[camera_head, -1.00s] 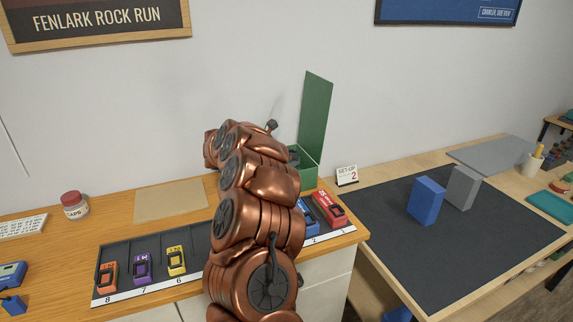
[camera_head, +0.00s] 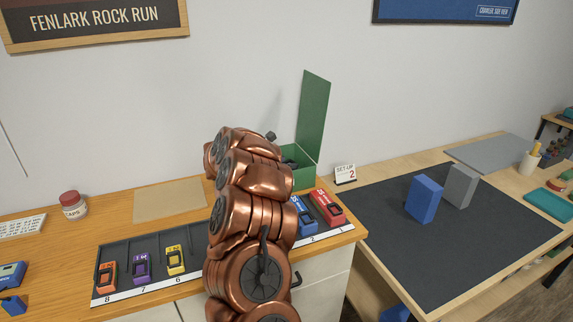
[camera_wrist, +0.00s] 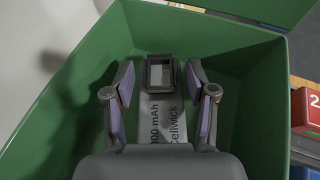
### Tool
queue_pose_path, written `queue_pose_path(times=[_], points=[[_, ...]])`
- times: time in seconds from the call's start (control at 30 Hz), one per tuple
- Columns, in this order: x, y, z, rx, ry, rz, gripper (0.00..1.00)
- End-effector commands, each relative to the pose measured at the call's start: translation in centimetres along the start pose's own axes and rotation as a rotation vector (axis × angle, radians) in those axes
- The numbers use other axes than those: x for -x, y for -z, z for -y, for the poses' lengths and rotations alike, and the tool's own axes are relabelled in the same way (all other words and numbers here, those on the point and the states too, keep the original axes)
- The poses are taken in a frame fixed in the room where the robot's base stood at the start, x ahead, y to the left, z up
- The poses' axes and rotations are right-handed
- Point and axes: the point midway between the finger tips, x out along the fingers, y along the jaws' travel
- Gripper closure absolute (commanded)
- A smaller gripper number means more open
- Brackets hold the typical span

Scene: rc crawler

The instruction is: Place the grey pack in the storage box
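The storage box is the green box (camera_head: 306,178) with its lid (camera_head: 314,115) standing open at the back of the wooden counter. In the wrist view I look down into the box (camera_wrist: 235,60). The grey pack (camera_wrist: 162,108), with "mAh Cellwick" lettering and a black square frame at its far end, is inside the box walls. My gripper (camera_wrist: 161,88) is in the box, one finger on each side of the pack. The fingers stand apart and a narrow gap seems to show beside the pack. The near end of the pack is hidden by my gripper. My arm hides much in the head view.
A rack (camera_head: 130,250) with orange, purple and yellow packs runs along the counter front. Blue (camera_head: 306,222) and red (camera_head: 327,208) packs sit just before the box. A dark mat (camera_head: 390,240) with blue and grey blocks lies on the right table.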

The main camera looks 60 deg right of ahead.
Motion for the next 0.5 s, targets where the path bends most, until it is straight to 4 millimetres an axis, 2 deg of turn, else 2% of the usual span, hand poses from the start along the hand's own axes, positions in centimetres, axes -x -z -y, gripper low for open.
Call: queue_pose_path(times=[0.03,0.13,0.5], points=[[0.00,-0.02,0.00,0.000,0.000,0.000,0.35],[0.00,-0.01,0.00,0.000,0.000,0.000,0.27],[0.09,-0.24,0.01,0.001,0.000,0.000,0.27]])
